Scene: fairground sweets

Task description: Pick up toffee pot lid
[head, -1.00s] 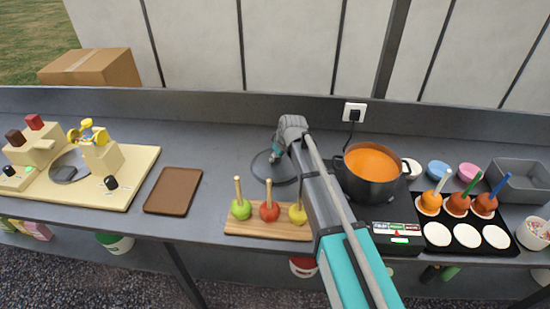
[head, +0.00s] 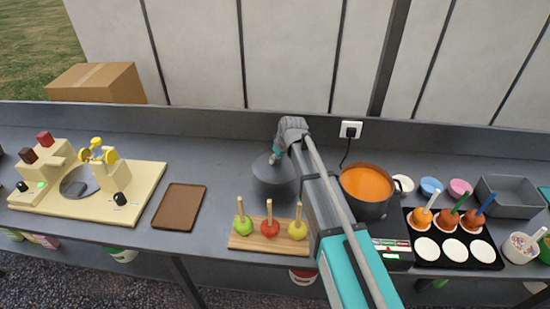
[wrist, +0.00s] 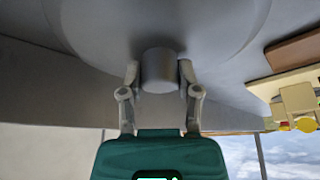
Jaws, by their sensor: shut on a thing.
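The toffee pot lid (head: 268,182) is a round grey disc behind the apple board in the head view, partly covered by my arm. In the wrist view the lid (wrist: 95,25) fills the top, with its round knob (wrist: 159,68) between my fingers. My gripper (wrist: 160,74) is shut on that knob; in the head view my gripper (head: 277,157) is at the lid's top. The lid looks raised a little over the counter, with a dark patch below it. The toffee pot (head: 368,208) stands uncovered to the right, full of orange toffee (head: 366,183).
Three apples on sticks stand on a wooden board (head: 240,243) in front of the lid. A brown tray (head: 180,207) and a cream machine base (head: 140,190) are to the left. A black tray (head: 484,262) with dipped apples is at the right.

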